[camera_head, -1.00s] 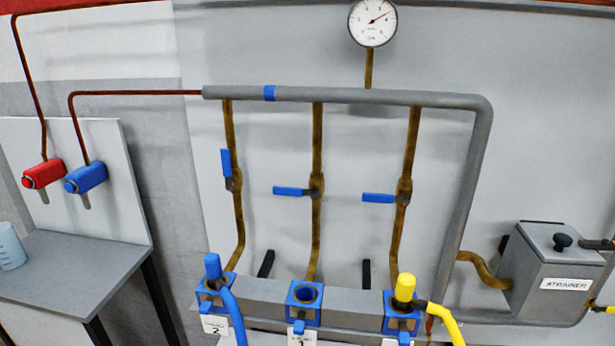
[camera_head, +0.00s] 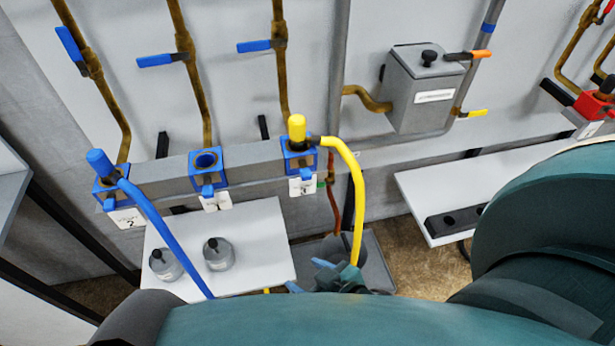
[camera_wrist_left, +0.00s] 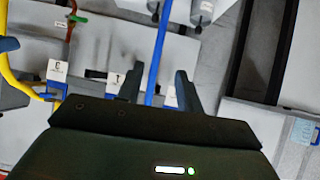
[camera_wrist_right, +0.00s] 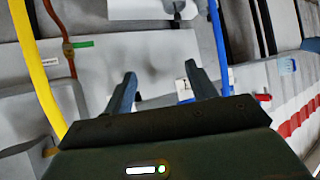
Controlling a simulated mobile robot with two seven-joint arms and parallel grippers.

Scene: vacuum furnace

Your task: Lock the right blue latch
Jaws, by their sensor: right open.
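The right blue latch (camera_head: 306,173) sits on the front of the right blue port block (camera_head: 290,155), above a white label. A yellow plug (camera_head: 297,128) with a yellow hose stands in that block. Whether the latch is locked is too small to tell. My right gripper (camera_head: 310,275) is low in the head view, below the latch and apart from it. In the right wrist view its fingers (camera_wrist_right: 162,88) are spread with nothing held. My left gripper (camera_wrist_left: 158,85) shows only in the left wrist view, with fingers apart and a blue hose seen between them.
The middle port (camera_head: 205,160) is empty. The left port (camera_head: 108,188) holds a blue plug and hose (camera_head: 160,226). Two flasks (camera_head: 218,253) stand on a white table (camera_head: 262,240) below. A strainer box (camera_head: 425,88) is mounted at upper right. My arms fill the bottom.

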